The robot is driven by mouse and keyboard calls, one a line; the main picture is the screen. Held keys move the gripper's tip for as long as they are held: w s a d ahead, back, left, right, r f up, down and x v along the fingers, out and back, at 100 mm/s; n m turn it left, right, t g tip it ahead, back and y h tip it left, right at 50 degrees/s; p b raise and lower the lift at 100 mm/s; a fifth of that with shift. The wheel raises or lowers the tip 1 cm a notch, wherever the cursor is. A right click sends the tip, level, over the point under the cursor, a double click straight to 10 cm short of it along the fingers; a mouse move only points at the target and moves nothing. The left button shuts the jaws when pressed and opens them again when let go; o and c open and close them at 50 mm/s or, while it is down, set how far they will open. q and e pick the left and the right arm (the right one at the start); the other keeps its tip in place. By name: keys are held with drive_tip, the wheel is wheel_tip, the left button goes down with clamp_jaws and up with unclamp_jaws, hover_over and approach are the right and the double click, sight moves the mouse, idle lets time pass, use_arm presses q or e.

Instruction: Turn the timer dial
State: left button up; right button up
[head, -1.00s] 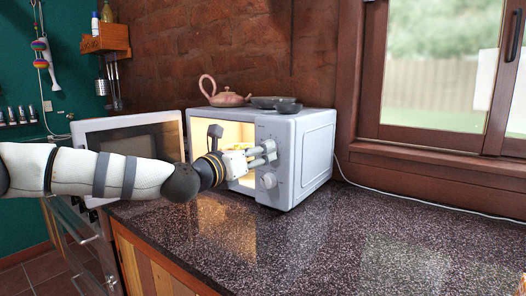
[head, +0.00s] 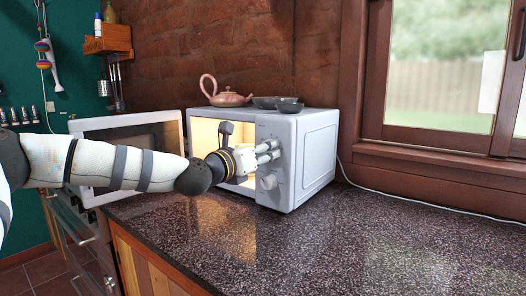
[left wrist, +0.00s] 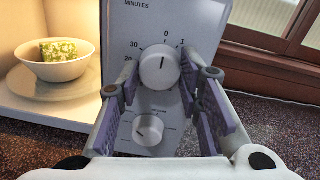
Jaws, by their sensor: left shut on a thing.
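The timer dial (left wrist: 160,66) is a white round knob on the microwave's front panel, under the word MINUTES. Its dark mark points up, near the 0. My left gripper (head: 271,151) reaches the panel from the left, and in the left wrist view its fingers (left wrist: 163,82) lie on both sides of the dial, shut on it. In the head view the fingers mostly hide the dial. The white microwave (head: 318,158) stands on the counter with its door (head: 88,126) swung open to the left. My right gripper is not in view.
A second knob (left wrist: 148,131) sits below the timer dial. A white bowl (left wrist: 52,68) with a green patterned thing stands inside the lit microwave. A pink teapot (head: 228,98) and dark bowls (head: 288,104) rest on top. The speckled counter (head: 330,235) in front is clear.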

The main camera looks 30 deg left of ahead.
use_arm(q)
drive_tip(key=n, duration=1.4)
drive_tip(key=n+h+p, duration=0.1)
drive_tip(key=n, duration=1.4)
drive_tip(key=shift+a+r+n+h, duration=0.15)
drive_tip(key=shift+r+n+h, duration=0.05)
drive_tip(key=shift+n+h, duration=0.1)
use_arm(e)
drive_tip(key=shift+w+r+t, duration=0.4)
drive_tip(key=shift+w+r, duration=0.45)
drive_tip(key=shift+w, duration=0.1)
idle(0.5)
